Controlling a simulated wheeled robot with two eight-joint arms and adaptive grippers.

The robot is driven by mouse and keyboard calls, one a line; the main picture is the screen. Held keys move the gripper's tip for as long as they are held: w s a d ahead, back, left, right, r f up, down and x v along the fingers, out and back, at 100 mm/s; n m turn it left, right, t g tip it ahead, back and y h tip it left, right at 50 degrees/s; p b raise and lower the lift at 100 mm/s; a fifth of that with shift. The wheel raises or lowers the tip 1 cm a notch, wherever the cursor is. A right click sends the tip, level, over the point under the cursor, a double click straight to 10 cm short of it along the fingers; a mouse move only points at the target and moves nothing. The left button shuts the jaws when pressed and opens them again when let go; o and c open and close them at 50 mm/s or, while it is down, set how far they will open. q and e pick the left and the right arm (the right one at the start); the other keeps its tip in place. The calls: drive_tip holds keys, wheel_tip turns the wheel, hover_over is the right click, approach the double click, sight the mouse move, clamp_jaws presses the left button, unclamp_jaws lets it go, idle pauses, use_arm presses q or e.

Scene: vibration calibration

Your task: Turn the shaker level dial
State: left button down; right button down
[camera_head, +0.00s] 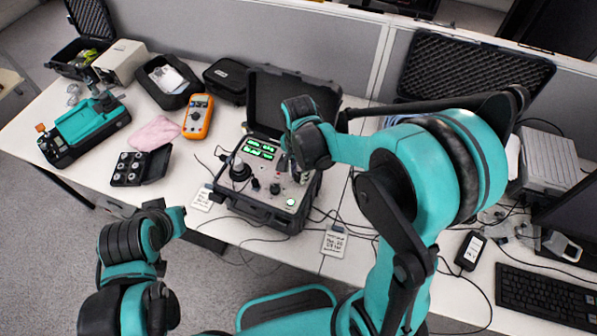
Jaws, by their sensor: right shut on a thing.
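The open black calibrator case (262,217) stands on the white table, its grey panel facing up. Its green-lit display (260,147) is at the panel's back left. I cannot tell which control this is. My left arm's end (150,232) is at lower left, away from the case; its fingers cannot be made out.
An orange multimeter (198,116), a pink cloth (155,133), a black box of round parts (130,168) and a teal device (87,122) lie to the left. Cables run around the case. A keyboard (545,296) is at right. Grey partitions stand behind.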

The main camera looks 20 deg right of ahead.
sight(298, 175)
drive_tip(key=shift+n, duration=0.5)
drive_tip(key=n, duration=0.5)
drive_tip(key=shift+n, duration=0.3)
drive_tip(key=n, duration=0.6)
drive_tip(key=shift+n, duration=0.4)
drive_tip(key=c, duration=1.3)
unclamp_jaws()
drive_tip(key=shift+o, duration=0.2)
drive_tip(key=shift+r, duration=0.15)
wheel_tip(298, 175, up, 12)
